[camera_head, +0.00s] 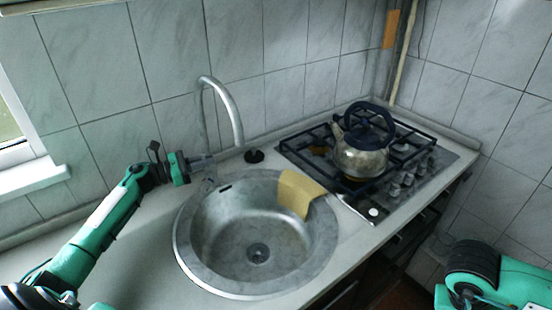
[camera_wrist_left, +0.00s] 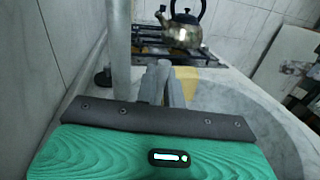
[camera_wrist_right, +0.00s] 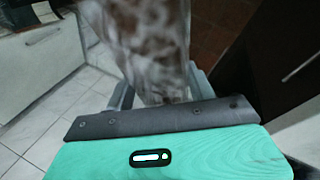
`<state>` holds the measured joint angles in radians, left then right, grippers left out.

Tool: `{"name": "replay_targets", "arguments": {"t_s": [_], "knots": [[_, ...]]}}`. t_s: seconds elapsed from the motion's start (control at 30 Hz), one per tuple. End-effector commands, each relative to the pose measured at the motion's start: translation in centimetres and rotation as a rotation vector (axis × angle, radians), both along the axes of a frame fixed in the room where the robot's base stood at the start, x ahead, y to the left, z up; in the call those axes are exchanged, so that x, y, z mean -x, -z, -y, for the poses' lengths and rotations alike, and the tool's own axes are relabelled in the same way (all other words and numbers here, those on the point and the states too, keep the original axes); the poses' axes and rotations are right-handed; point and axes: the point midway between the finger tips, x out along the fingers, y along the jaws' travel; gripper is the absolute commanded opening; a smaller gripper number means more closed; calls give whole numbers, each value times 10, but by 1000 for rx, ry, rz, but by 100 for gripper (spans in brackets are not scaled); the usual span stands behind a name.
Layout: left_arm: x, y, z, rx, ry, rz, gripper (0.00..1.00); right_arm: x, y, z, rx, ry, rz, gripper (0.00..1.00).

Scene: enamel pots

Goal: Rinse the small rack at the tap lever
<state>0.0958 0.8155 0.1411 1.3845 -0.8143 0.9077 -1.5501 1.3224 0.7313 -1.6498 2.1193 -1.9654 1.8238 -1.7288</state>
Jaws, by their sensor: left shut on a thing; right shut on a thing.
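The tap (camera_head: 236,112) has a tall curved metal spout behind the round steel sink (camera_head: 215,250). I see no clear stream of water under it. My left gripper (camera_head: 208,158) is shut beside the tap's base, on the tap lever, which its fingers mostly hide. In the left wrist view the tap's upright (camera_wrist_left: 118,45) stands close to the left of the fingers (camera_wrist_left: 156,84). My right gripper (camera_wrist_right: 160,90) is shut on a blurred, mottled pale-and-brown thing (camera_wrist_right: 148,45), apparently the small rack. Its shape is unclear, and it is outside the head view, where only my right arm shows.
A yellow cloth (camera_head: 298,193) hangs over the sink's right rim. A kettle (camera_head: 360,158) stands on the gas hob (camera_head: 330,178) at the right. A small black round object (camera_head: 254,156) sits behind the sink. Tiled walls close off the back; the counter at left is clear.

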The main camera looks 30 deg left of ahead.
Motion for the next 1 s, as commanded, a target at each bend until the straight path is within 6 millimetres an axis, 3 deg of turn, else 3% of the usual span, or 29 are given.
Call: {"name": "replay_targets", "arguments": {"t_s": [0.03, 0.17, 0.5, 0.53, 0.6, 1.0], "knots": [[1, 6, 0, -7, -1, 16, 0, 0, 12, 0, 0, 0, 0, 29], [4, 4, 2, -24, 0, 46, 0, 0, 23, 0, 0, 0, 0, 29], [5, -1, 3, -30, 0, 57, 0, 0, 22, 0, 0, 0, 0, 29], [5, 0, 3, -30, 0, 57, 11, 0, 22, 0, 0, 0, 0, 29], [5, 0, 3, -30, 0, 57, 25, 0, 22, 0, 0, 0, 0, 29], [10, 2, -2, -30, -1, 56, 26, 0, 25, 0, 0, 0, 0, 29]]}}
